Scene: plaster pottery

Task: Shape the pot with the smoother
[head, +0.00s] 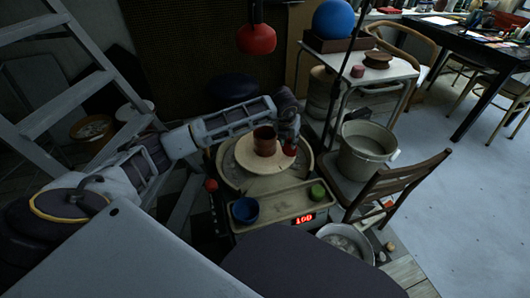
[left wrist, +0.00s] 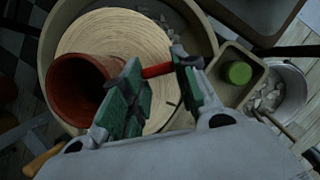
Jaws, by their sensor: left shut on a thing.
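A reddish-brown pot (head: 265,141) stands upright on the round pale wheel head (head: 246,158). In the left wrist view the pot (left wrist: 78,92) sits at the left, its open mouth showing, on the ridged wheel head (left wrist: 140,35). My left gripper (head: 290,143) is at the pot's right side. It is shut on a red smoother (head: 289,150), which also shows between the green-padded fingers in the left wrist view (left wrist: 157,70). The smoother is close to the pot; whether it touches cannot be told. My right gripper is not in view.
A tray (head: 280,206) in front of the wheel holds a blue bowl (head: 245,210) and a green item (head: 317,191). A red display shows 100. A grey bucket (head: 366,150) and wooden chair (head: 390,191) stand right; a ladder (head: 65,90) stands left.

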